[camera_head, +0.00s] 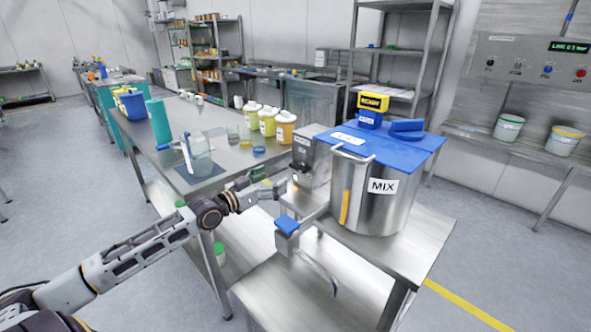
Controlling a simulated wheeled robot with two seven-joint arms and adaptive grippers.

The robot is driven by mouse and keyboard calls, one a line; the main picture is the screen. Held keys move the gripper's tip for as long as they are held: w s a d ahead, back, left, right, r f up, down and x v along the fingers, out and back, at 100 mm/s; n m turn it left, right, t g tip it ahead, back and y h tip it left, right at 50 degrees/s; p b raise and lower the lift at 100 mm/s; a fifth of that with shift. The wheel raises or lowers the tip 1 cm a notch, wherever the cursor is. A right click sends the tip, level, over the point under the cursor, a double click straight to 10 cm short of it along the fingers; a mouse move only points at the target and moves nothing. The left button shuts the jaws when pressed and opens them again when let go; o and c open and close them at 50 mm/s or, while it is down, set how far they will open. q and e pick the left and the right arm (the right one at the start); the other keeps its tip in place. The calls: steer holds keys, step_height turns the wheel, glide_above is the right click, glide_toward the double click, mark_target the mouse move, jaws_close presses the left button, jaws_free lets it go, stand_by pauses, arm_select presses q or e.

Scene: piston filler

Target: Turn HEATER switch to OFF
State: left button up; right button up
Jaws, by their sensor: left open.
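My left arm comes in from the lower left. Its gripper (280,186) is open and empty, with its fingertips close to the lower front of a grey metal control box (318,160). The box stands beside the steel pot labelled MIX (375,200). It carries small white labels too small to read. A small orange-lit spot (295,178) shows low on the box by my fingertips; I cannot tell whether it is the HEATER switch or which way a switch is set. I cannot tell whether the fingertips touch the box. My right gripper is not in view.
A blue-topped spout (287,225) juts out below my gripper.

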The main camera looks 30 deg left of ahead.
mark_target(296, 168)
arm_select(q)
steer(key=shift+b+x, duration=0.4)
steer(key=shift+x, duration=3.75)
steer(key=shift+b+x, duration=0.4)
steer(key=shift+x, duration=0.5)
steer(key=shift+w+d, duration=0.1)
steer(key=shift+w, duration=0.15)
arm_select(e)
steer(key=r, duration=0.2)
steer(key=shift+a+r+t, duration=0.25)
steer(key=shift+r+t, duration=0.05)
arm_select(q)
steer(key=shift+c, duration=0.3)
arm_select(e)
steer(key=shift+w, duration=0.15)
